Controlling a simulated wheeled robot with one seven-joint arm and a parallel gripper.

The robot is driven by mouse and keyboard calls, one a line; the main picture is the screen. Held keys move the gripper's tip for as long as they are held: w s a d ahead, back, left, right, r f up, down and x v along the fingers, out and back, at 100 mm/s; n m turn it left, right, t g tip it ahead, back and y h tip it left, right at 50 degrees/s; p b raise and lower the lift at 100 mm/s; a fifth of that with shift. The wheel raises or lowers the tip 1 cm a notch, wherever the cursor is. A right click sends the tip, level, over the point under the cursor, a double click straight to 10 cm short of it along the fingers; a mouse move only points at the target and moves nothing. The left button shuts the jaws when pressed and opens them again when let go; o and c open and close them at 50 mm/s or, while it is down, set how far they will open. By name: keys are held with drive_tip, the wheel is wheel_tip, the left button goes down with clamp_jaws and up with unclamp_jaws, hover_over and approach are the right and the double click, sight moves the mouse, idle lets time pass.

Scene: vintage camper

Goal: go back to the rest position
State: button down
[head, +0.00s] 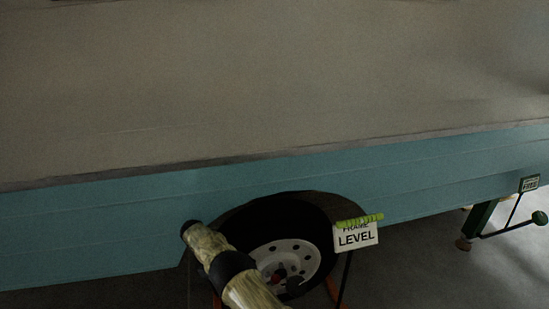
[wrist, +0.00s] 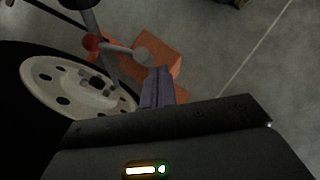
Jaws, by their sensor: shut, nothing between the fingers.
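My gripper (wrist: 158,88) shows in the wrist view as two grey-purple fingers side by side, shut with nothing between them. It points toward an orange block (wrist: 158,48) on the floor beside a wheel. A grey lever with a red ball (wrist: 91,43) and a rounded grey end (wrist: 143,56) is close to the fingertips; I cannot tell whether they touch. In the head view my arm comes up from the bottom edge in front of the wheel, and I cannot make out the gripper there.
The camper's teal and beige side (head: 300,175) fills most of the head view. A black tyre with a white hub (head: 290,262) is below it. A "FRAME LEVEL" sign (head: 356,236) with a green-yellow vial stands right of the wheel. A green jack leg (head: 480,220) stands farther right. Floor between is clear.

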drive_tip(key=d+r+m+t+y, duration=0.2)
drive_tip(key=d+r+m+y, duration=0.35)
drive_tip(key=d+r, duration=1.15)
drive_tip(key=s+d+r+m+t, duration=0.2)
drive_tip(key=s+d+r+m, duration=0.15)
drive_tip(key=s+d, duration=0.45)
drive_tip(key=s+d+r+m+t, duration=0.2)
drive_tip(key=s+d+r+m, duration=0.15)
drive_tip(key=s, duration=0.85)
wheel_tip(320, 180, up, 26)
drive_tip(key=d+p, duration=0.1)
drive_tip(key=p, duration=2.5)
drive_tip(key=shift+r+y, duration=0.15)
drive_tip(key=shift+y, duration=0.3)
drive_tip(key=shift+d, duration=0.1)
